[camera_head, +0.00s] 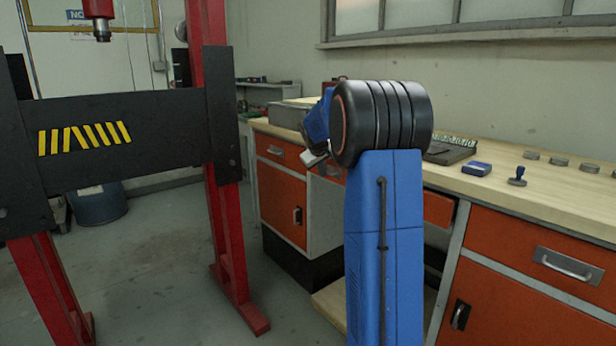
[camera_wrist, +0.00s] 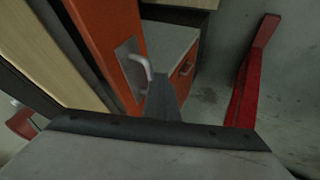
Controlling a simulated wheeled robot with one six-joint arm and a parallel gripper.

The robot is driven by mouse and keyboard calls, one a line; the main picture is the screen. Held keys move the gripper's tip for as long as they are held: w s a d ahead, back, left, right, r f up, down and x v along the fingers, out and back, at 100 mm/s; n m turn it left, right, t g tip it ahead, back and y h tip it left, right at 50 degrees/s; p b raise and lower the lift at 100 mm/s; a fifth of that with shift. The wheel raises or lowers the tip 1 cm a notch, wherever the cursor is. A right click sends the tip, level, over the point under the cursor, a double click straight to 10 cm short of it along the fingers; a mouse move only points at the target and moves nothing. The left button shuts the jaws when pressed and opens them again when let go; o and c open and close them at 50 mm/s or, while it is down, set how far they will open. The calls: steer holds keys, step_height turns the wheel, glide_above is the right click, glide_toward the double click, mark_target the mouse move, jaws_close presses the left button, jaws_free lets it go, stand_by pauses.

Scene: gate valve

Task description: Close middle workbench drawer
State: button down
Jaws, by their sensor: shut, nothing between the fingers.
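The middle workbench drawer (camera_head: 438,210) has an orange front, and my arm hides most of it in the head view. In the wrist view, an orange drawer front (camera_wrist: 104,38) with a pale bar handle (camera_wrist: 141,66) fills the upper left. A strip between this front and the worktop looks like an opening, so the drawer appears partly out; how far is unclear. My gripper (camera_wrist: 163,98) is shut and empty, its tip close to the handle; contact cannot be told. In the head view, only a pale part of my gripper (camera_head: 314,158) shows left of my arm.
The wooden worktop (camera_head: 560,190) carries a stamp (camera_head: 517,177), a blue box (camera_head: 476,169) and several grey discs. A right drawer (camera_head: 550,255) and left drawer (camera_head: 280,149) flank the middle one.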

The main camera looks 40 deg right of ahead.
mark_target(330, 168)
steer(key=d, duration=0.3)
steer(key=shift+d, duration=0.15)
steer(key=shift+d+r, duration=0.1)
steer(key=shift+d, duration=0.3)
